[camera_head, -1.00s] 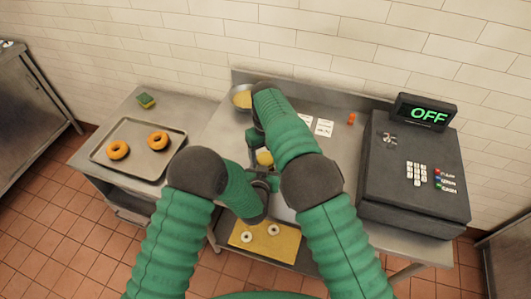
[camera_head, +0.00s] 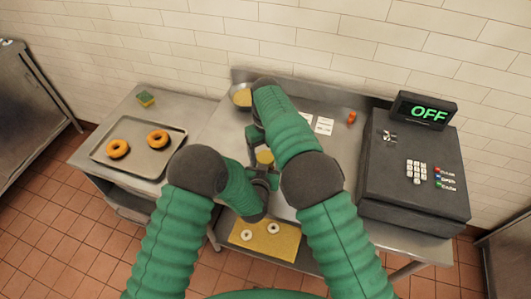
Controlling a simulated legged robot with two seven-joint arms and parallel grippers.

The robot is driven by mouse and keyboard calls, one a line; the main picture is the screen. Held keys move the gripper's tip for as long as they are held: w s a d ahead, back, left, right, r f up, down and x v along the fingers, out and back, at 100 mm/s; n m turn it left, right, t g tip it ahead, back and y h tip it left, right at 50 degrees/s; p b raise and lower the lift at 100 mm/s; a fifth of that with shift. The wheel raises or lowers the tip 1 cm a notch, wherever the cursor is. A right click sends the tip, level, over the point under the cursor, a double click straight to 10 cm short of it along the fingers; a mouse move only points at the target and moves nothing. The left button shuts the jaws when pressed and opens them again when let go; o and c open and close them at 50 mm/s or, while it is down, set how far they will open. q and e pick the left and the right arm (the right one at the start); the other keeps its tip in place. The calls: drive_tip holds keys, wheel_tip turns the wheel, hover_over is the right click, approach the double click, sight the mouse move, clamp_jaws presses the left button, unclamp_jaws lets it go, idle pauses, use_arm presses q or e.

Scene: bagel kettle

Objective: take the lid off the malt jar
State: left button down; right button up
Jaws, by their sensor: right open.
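A small tan-yellow round top (camera_head: 265,156), which looks like the malt jar, shows between my two grippers at the middle of the counter. I cannot tell its lid from its body at this size. My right gripper (camera_head: 256,142) comes down from the far side, open, close behind and left of the jar top. My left gripper (camera_head: 263,174) is on the near side, close against the jar. My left forearm hides part of it, so its fingers cannot be read. Whether either gripper touches the jar cannot be told.
A bowl of yellow contents (camera_head: 241,97) stands at the back. White cards (camera_head: 323,125) and a small orange item (camera_head: 351,117) lie right of my arm. A cash register (camera_head: 415,175) blocks the right. A tray (camera_head: 160,166) with two bagels is left. A yellow board (camera_head: 278,246) with two pale rings is in front.

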wheel_tip(320, 180, up, 4)
drive_tip(key=shift+r, duration=0.1)
use_arm(q)
drive_tip(key=shift+c, duration=1.4)
unclamp_jaws()
drive_tip(key=shift+s, duration=0.1)
